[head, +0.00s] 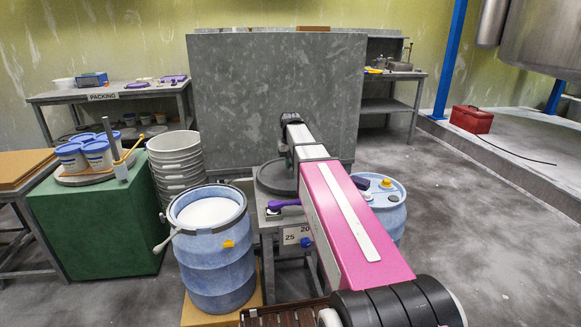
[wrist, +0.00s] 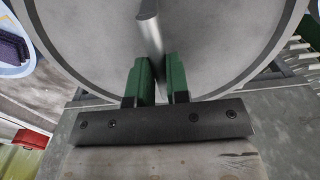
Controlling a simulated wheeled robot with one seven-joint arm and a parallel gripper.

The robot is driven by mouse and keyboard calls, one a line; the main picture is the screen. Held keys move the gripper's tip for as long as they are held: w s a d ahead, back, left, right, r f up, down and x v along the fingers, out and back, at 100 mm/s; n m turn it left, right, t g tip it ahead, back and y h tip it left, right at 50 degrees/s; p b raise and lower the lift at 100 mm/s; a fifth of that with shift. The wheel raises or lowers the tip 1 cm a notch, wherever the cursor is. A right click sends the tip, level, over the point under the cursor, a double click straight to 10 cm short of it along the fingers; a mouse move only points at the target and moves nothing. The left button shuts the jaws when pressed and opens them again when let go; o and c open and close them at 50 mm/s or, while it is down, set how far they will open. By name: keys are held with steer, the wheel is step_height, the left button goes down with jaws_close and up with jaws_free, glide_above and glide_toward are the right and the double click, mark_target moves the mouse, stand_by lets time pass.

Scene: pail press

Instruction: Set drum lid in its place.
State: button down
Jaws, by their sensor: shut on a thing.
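The drum lid is a round grey disc with a bar handle. It fills the top of the wrist view (wrist: 90,40) and shows partly behind my arm in the head view (head: 272,182). My gripper (wrist: 159,66) is shut on the bar handle, with one green finger on each side. In the head view the lid is at the grey stand in the middle; I cannot tell whether it rests on it. The open blue drum (head: 212,268) stands upright to the left of the stand, with white contents near its rim and a clasp lever at its side.
A stack of white pails (head: 178,165) stands behind the drum. A green cabinet (head: 95,220) with blue-lidded tubs is at the left. A second blue drum (head: 397,215), with a closed top, is right of my arm. A large grey panel (head: 265,85) rises behind. Floor is clear at the right.

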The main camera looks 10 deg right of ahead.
steer(key=shift+r, duration=2)
